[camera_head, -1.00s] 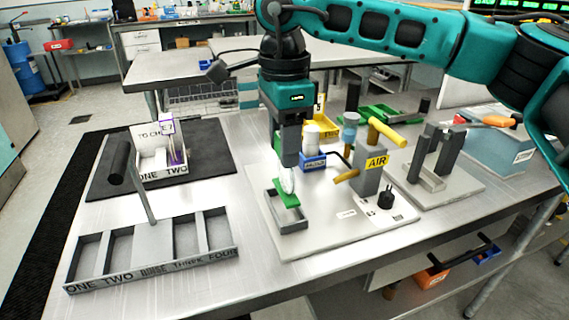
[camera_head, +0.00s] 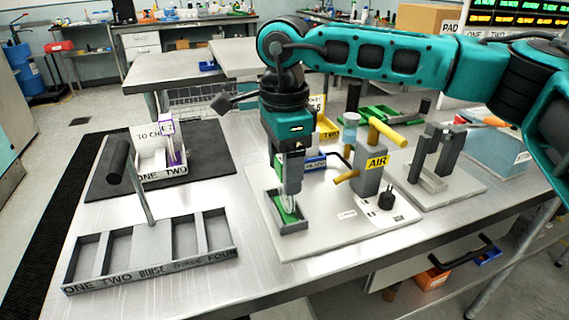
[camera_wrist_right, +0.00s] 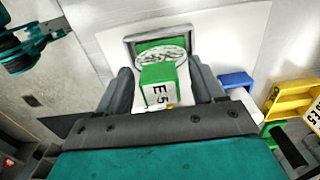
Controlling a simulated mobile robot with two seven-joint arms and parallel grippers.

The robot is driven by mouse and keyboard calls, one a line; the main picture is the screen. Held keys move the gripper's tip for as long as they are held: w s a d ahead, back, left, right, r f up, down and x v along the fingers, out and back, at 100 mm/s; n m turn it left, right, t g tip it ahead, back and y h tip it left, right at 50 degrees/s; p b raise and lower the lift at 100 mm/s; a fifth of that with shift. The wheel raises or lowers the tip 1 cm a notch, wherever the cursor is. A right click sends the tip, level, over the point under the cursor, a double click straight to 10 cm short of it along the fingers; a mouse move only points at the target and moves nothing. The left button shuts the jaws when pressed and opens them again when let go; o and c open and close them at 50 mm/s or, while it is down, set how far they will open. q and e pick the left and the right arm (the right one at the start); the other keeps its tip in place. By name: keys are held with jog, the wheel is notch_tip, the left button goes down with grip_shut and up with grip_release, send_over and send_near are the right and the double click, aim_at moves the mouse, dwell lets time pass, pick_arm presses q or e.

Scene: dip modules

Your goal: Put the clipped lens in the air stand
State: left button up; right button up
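The air stand is a white plate (camera_head: 330,238) with a grey block labelled AIR (camera_head: 368,178) and a small grey tray (camera_head: 295,227) at its left. My right gripper (camera_head: 290,188) points down over this tray. In the right wrist view its fingers (camera_wrist_right: 163,88) stand on both sides of the clipped lens, with its green block marked E 5 (camera_wrist_right: 158,84), and appear shut on it. The clear oval lens (camera_wrist_right: 160,61) lies over the tray (camera_wrist_right: 128,40). In the head view, green (camera_head: 284,208) shows inside the tray; whether it touches the bottom is unclear. My left gripper is out of view.
A grey compartment tray (camera_head: 150,277) with a black-handled tool stands front left. A white box (camera_head: 150,172) sits on a dark mat (camera_head: 212,160). A second grey stand (camera_head: 440,186) is farther right.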

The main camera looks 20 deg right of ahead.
jog(key=shift+r, duration=0.3)
notch_tip(320, 180, up, 10)
jog(key=shift+r+p, duration=0.25)
jog(key=shift+p, duration=0.3)
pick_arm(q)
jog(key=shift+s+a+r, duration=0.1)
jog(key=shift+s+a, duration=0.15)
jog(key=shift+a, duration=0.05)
pick_arm(e)
jog(key=shift+r, duration=0.65)
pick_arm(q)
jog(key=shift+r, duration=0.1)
